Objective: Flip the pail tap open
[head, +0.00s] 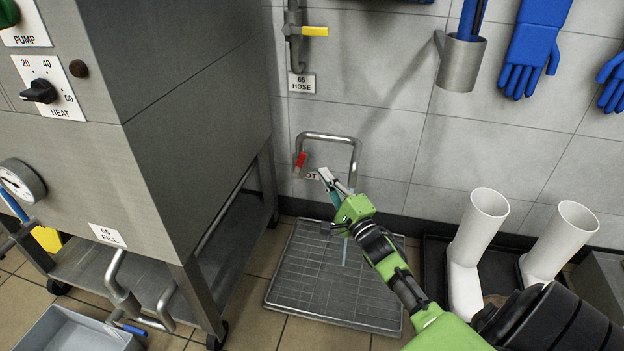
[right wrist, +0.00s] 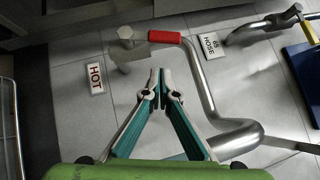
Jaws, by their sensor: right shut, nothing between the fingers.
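The pail tap is a bent steel pipe (head: 330,137) on the wall, with a short red lever (head: 301,159) at its left end, pointing up, beside a partly covered HOT sign (head: 311,176). The right wrist view is turned sideways and shows the red lever (right wrist: 165,37), its valve body (right wrist: 126,52) and the HOT sign (right wrist: 96,78). My right gripper (head: 326,176) is shut and empty, in front of the tap and just below and right of the lever; it looks apart from it. The gripper covers part of the spout. My left gripper is not in view.
A floor grate (head: 292,295) lies below the tap, with a thin bluish streak (head: 344,252) above it that I cannot identify. A steel mixer cabinet (head: 190,130) stands left. White boots (head: 478,240) stand right. A yellow-handled hose tap (head: 314,31) is higher up the wall.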

